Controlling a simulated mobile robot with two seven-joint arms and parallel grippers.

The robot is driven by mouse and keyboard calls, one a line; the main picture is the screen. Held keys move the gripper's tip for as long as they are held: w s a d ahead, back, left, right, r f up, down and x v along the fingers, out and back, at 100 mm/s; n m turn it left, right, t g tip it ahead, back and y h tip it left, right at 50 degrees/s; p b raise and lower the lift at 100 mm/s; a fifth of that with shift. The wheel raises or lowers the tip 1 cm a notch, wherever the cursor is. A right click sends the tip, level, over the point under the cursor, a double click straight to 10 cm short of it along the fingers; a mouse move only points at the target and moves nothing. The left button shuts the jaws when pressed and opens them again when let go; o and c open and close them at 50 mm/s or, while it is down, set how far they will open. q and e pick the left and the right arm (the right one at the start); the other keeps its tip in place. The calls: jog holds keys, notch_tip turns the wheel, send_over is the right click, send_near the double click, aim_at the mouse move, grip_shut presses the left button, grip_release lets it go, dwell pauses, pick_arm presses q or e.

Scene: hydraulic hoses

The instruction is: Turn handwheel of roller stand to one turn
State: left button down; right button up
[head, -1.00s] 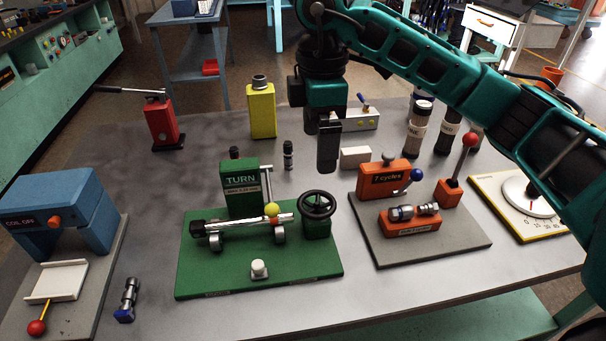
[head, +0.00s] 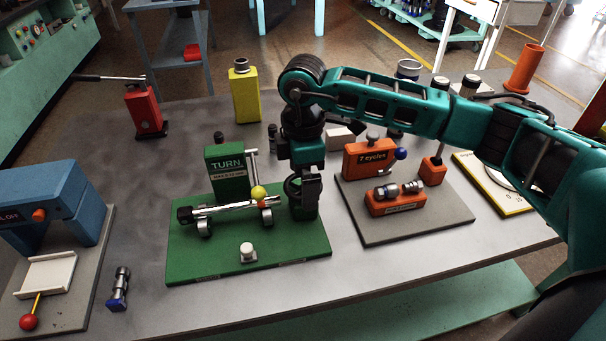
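The green roller stand (head: 180,262) lies on the table. It has a sign reading TURN (head: 227,175), a silver hose (head: 232,208) resting across its rollers, a yellow ball (head: 258,192) and a white button (head: 248,252). The black handwheel (head: 290,188) is at the stand's right end, mostly hidden behind my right gripper (head: 306,203). That gripper points down right at the wheel. Its fingers are dark and overlap the wheel, so I cannot tell whether they are shut on it. My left gripper is not in view.
An orange cycle counter (head: 370,158) on a grey plate (head: 440,222) stands close to the right. A blue press (head: 50,205) is at left, with a small fitting (head: 119,290) beside it. A red pump (head: 146,110) and yellow can (head: 245,92) stand behind. The front table strip is clear.

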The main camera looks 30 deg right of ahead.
jog(key=shift+c, duration=0.5)
jog(key=shift+c, duration=1.4)
jog(key=c, duration=0.6)
jog(key=shift+n, duration=0.3)
